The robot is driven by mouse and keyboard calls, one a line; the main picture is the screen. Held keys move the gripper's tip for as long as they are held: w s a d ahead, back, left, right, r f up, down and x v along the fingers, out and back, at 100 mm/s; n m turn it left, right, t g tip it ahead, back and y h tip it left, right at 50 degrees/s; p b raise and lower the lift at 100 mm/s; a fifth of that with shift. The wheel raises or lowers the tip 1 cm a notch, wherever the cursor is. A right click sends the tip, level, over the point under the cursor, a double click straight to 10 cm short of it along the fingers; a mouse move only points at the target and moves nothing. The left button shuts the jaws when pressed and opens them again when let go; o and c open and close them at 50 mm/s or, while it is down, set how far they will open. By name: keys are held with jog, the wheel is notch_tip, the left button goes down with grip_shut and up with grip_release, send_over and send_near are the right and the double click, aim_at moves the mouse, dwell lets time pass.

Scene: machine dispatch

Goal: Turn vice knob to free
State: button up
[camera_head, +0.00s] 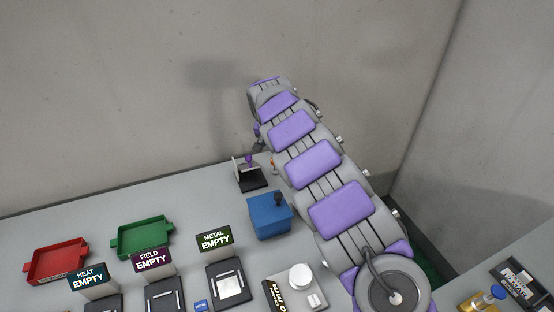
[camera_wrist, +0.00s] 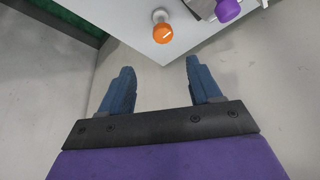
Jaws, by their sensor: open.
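In the wrist view an orange knob (camera_wrist: 162,33) with a white mark on its face stands near the table's edge. A purple knob (camera_wrist: 228,10) on a grey fixture is beside it, at the top right. In the head view a small black-based device (camera_head: 250,178) with a purple part stands near the table's back edge; I cannot tell for sure which knob is the vice's. My gripper (camera_wrist: 160,68) is open, with nothing between its blue fingers. The orange knob appears ahead of the fingertips, apart from them. In the head view my arm mostly hides the gripper.
A blue box (camera_head: 268,215) with a dark knob is beside my arm. Red (camera_head: 57,264) and green (camera_head: 141,236) trays stand at the left. HEAT, FIELD and METAL stands (camera_head: 215,240) fill the front. A wall (camera_head: 130,100) rises behind the table.

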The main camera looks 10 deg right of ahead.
jog(key=b, duration=0.1)
send_over(275, 164)
jog(key=a, duration=0.2)
notch_tip(275, 164, down, 6)
jog(key=f, duration=0.1)
jog(key=d+f, duration=0.1)
jog(key=f, duration=0.1)
jog(key=w+d+f+b, duration=0.1)
jog(key=shift+w+d+f, duration=0.1)
jog(key=shift+d+f, duration=0.15)
jog(key=shift+a+f, duration=0.15)
jog(key=shift+a, duration=0.25)
jog(key=shift+c, duration=0.3)
jog(key=shift+d, duration=0.3)
jog(key=c, duration=0.4)
jog(key=shift+a, duration=0.1)
jog(key=c, duration=0.6)
